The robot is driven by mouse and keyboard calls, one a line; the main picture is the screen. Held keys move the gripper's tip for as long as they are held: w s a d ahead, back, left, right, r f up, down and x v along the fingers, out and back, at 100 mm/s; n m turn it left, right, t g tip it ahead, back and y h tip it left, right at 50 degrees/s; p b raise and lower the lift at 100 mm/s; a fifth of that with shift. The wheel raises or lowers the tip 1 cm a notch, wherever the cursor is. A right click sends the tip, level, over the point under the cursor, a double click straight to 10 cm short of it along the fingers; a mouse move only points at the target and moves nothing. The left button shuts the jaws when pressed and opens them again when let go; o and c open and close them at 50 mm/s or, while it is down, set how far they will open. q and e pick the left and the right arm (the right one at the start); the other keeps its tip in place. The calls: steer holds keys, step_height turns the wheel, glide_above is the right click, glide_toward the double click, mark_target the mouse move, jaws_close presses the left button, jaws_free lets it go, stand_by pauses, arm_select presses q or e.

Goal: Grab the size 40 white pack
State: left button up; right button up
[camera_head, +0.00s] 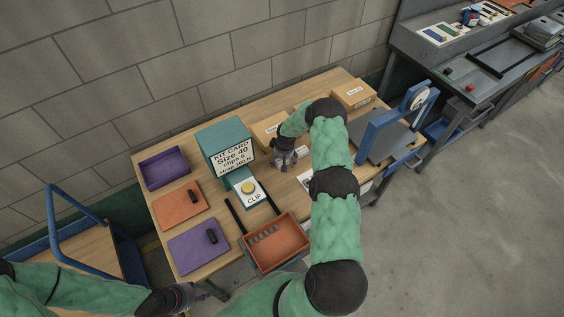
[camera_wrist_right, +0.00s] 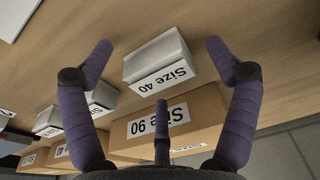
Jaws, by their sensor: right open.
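The size 40 white pack (camera_wrist_right: 157,58) lies on the wooden table in the right wrist view, its label upside down in that picture. My right gripper (camera_wrist_right: 160,62) is open, with fingers to either side of the pack and a third finger below it in the picture; no finger clearly touches it. In the head view my right gripper (camera_head: 284,160) is over the table beside the cardboard boxes, and I cannot make out the pack there. The teal kit card box (camera_head: 227,148) reads Size 40. My left gripper (camera_head: 178,297) is low at the left, its jaws unclear.
A cardboard box labelled Size 90 (camera_wrist_right: 170,122) stands close to the pack. Smaller white packs (camera_wrist_right: 92,103) lie to the left in the wrist view. An orange tray (camera_head: 277,243), a purple bin (camera_head: 165,168) and a blue-framed stand (camera_head: 372,140) are also on the table.

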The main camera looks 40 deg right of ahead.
steer(key=c, duration=1.4)
steer(key=shift+c, duration=0.2)
